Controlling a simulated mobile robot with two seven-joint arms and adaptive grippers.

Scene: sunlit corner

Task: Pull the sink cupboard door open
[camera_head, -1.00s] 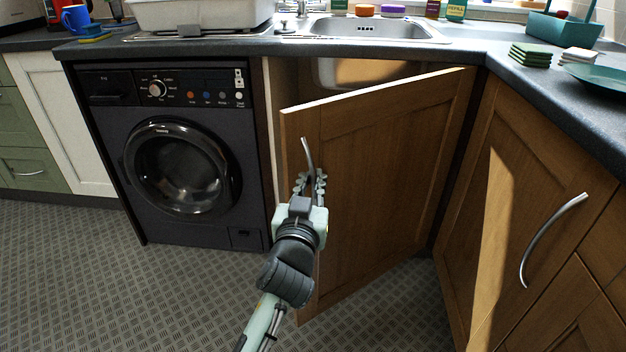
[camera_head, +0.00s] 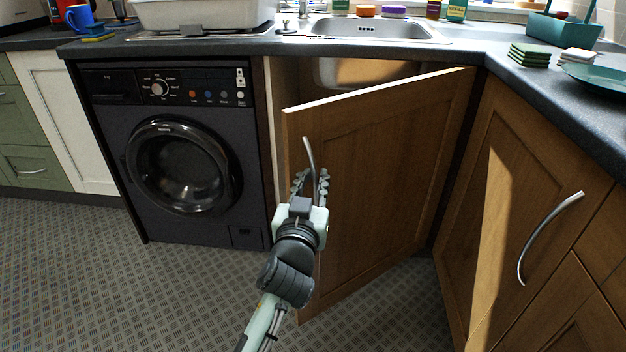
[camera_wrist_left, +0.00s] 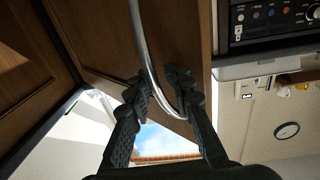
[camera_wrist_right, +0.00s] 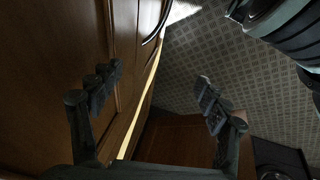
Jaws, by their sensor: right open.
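The sink cupboard door (camera_head: 390,170) is brown wood and stands ajar under the sink. Its left edge is swung out towards me, and a dark gap shows above it. Its curved metal handle (camera_head: 308,152) is near that edge. My left gripper (camera_head: 310,178) is at the handle's lower part.
A dark washing machine (camera_head: 180,165) stands left of the door. Another wooden cupboard (camera_head: 515,200) with a curved handle (camera_head: 545,238) is close on the right. The worktop (camera_head: 505,75) runs above. The patterned floor (camera_head: 150,290) is clear at left.

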